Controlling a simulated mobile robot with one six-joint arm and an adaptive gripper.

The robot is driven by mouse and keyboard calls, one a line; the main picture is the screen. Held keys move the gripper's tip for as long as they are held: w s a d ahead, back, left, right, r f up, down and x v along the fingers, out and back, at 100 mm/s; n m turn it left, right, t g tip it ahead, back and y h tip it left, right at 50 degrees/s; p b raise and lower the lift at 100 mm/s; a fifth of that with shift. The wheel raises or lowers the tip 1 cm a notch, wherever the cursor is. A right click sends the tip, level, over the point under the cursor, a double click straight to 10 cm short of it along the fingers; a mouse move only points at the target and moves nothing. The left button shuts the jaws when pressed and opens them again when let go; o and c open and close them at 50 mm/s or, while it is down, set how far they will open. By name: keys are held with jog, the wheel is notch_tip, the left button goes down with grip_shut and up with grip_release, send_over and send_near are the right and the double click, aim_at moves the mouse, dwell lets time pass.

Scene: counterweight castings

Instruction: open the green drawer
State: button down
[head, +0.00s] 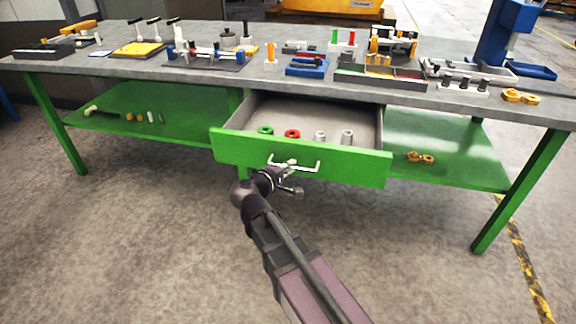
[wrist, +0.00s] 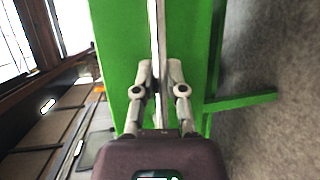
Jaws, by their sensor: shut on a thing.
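The green drawer (head: 235,148) under the workbench is pulled out, and its grey inside shows in the head view. Its front also fills the middle of the wrist view (wrist: 118,45). A pale bar handle (head: 311,167) runs along the front, and it stands upright in the wrist view (wrist: 157,45). My gripper (head: 286,166) is at the handle's middle. In the wrist view my gripper's fingers (wrist: 160,75) lie on both sides of the bar, shut on it. A green ring (head: 265,130), a red ring (head: 292,133) and two pale cylinders (head: 347,136) lie in the drawer.
The grey workbench top (head: 130,67) above carries several fixtures, trays and parts. A green lower shelf (head: 450,150) extends on both sides of the drawer; an orange part (head: 420,158) lies on its right side. The floor (head: 130,240) in front is clear.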

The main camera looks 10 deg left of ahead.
jog(key=shift+w, duration=0.1)
jog(key=c, duration=0.7)
grip_release()
